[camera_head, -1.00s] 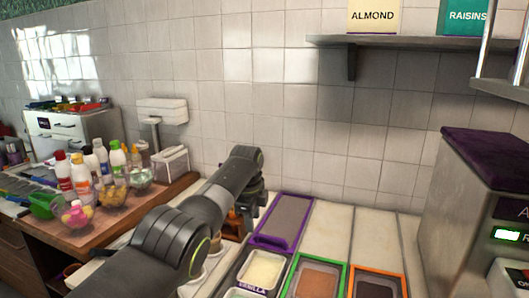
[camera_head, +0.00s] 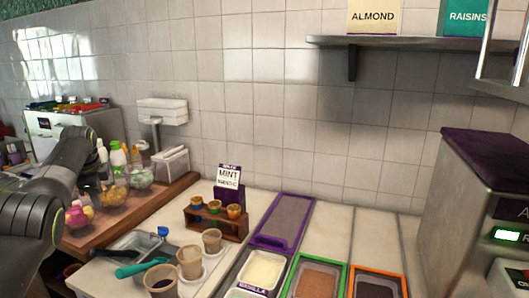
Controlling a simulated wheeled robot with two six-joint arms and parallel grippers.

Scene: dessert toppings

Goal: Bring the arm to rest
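My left arm comes in at the left edge, in front of the left counter. Its gripper (camera_head: 92,178) is a small dark shape at the far end of the arm, near the bottles and bowls. It is mostly hidden by the arm, so I cannot tell whether its fingers are open or shut, or whether they hold anything. My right gripper is not in view.
A small wooden rack (camera_head: 218,222) with cones stands by a mint sign (camera_head: 229,178). Several cups, such as this one (camera_head: 190,262), stand near a teal-handled scoop (camera_head: 140,268). Framed trays, including a purple one (camera_head: 283,221), lie right. A grey machine (camera_head: 465,210) stands far right.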

